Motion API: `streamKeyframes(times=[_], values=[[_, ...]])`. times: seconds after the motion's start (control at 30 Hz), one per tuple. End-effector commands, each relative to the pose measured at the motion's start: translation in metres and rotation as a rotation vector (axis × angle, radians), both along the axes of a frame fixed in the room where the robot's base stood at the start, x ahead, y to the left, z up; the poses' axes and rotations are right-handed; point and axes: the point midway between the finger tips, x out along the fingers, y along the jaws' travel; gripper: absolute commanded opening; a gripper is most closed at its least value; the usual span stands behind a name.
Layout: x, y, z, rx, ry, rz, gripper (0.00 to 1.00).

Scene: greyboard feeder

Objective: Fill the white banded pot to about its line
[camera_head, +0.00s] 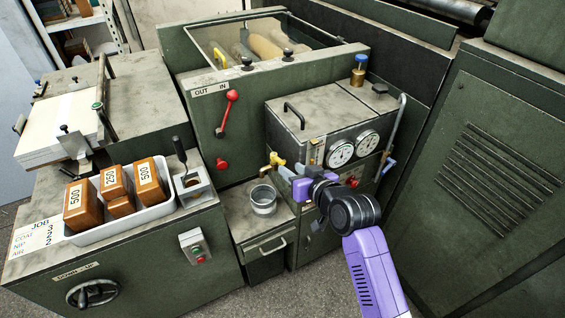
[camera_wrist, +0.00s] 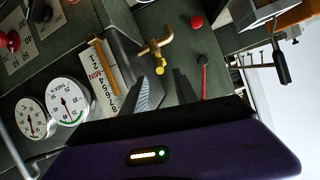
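A pale grey pot (camera_head: 263,200) with a band around it stands upright on a small metal ledge (camera_head: 240,224) in the head view; its fill level is too small to read. A brass tap (camera_head: 273,162) juts from the grey-topped unit above and slightly right of the pot. In the wrist view the tap (camera_wrist: 158,46) lies just beyond the fingertips. My gripper (camera_head: 290,178) is right of the tap, and its two fingers (camera_wrist: 164,76) are apart with nothing between them. The pot is not recognisable in the wrist view.
Two dial gauges (camera_head: 341,153) and a sight tube with a number scale (camera_wrist: 105,75) are on the unit's front. A red-knobbed lever (camera_head: 231,97) stands behind the tap. A white tray (camera_head: 160,211) with wooden blocks sits left. A bent pipe (camera_head: 398,120) rises at right.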

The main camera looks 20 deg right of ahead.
Motion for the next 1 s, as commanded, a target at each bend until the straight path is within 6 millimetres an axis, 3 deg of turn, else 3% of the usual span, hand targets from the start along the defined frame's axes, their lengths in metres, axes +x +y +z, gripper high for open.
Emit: streamKeyframes(times=[0.4, 0.83, 0.87, 1.0], values=[[0.052, 0.007, -0.021, -0.002, -0.002, -0.001, 0.35], [0.062, 0.009, -0.024, -0.001, -0.003, -0.001, 0.35], [0.062, 0.009, -0.024, -0.001, -0.003, -0.001, 0.33], [0.062, 0.009, -0.024, -0.001, -0.003, -0.001, 0.06]])
